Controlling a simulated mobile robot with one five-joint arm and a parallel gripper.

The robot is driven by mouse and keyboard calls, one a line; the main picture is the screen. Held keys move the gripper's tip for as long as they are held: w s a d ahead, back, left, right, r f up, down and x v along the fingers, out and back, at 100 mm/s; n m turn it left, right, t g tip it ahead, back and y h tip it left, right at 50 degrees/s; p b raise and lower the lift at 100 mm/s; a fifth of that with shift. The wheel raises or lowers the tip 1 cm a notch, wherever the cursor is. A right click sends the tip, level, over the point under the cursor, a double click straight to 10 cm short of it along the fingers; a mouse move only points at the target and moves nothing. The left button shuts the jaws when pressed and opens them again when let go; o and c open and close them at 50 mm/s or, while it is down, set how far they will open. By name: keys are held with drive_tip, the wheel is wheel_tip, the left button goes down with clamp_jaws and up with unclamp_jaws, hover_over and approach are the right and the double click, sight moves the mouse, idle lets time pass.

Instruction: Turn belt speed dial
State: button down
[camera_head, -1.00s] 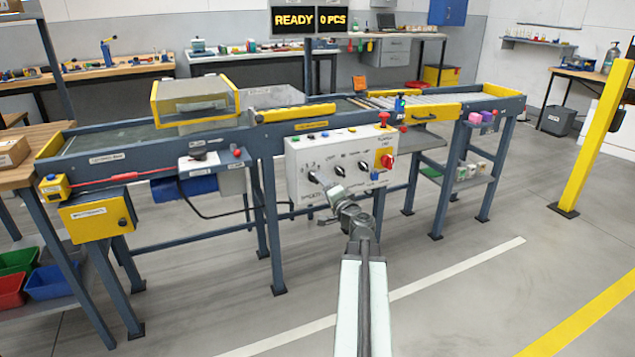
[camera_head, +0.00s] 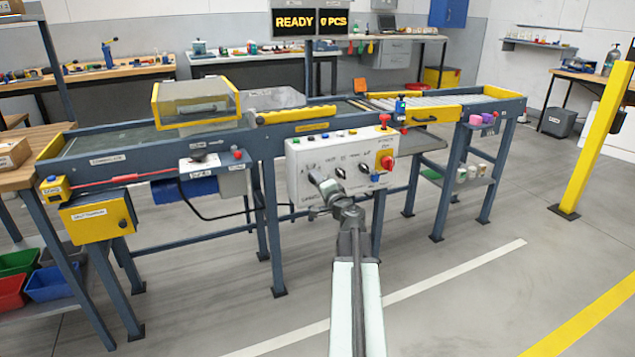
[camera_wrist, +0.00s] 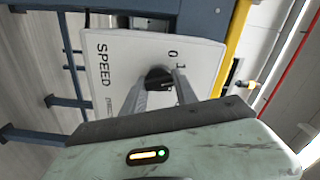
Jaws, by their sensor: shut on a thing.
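The belt speed dial (camera_wrist: 157,79) is a black knob on a white plate lettered SPEED, with the marks 0 and 1 beside it in the wrist view. My gripper (camera_wrist: 162,85) has one finger on each side of the knob and is shut on it. The knob's pointer direction is hard to read. In the head view my gripper (camera_head: 318,179) is at the left part of the white control panel (camera_head: 305,158). The gripper hides the dial there.
The panel also carries black knobs (camera_head: 340,172), a red switch on yellow (camera_head: 387,162) and a red button (camera_head: 384,119) on top. The conveyor (camera_head: 110,159) runs behind it. A display (camera_head: 309,21) reads READY. The floor in front is clear.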

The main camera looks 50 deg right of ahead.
drive_tip(key=m, duration=0.3)
drive_tip(key=shift+f+m, duration=0.1)
drive_tip(key=shift+m, duration=0.3)
drive_tip(key=m, duration=0.4)
drive_tip(key=shift+m, duration=0.3)
drive_tip(key=m, duration=0.3)
drive_tip(key=shift+f+m, duration=0.15)
drive_tip(key=shift+m, duration=0.15)
drive_tip(key=shift+a+m, duration=0.1)
drive_tip(key=shift+m, duration=1.7)
drive_tip(key=c, duration=1)
unclamp_jaws()
drive_tip(key=shift+o, duration=0.2)
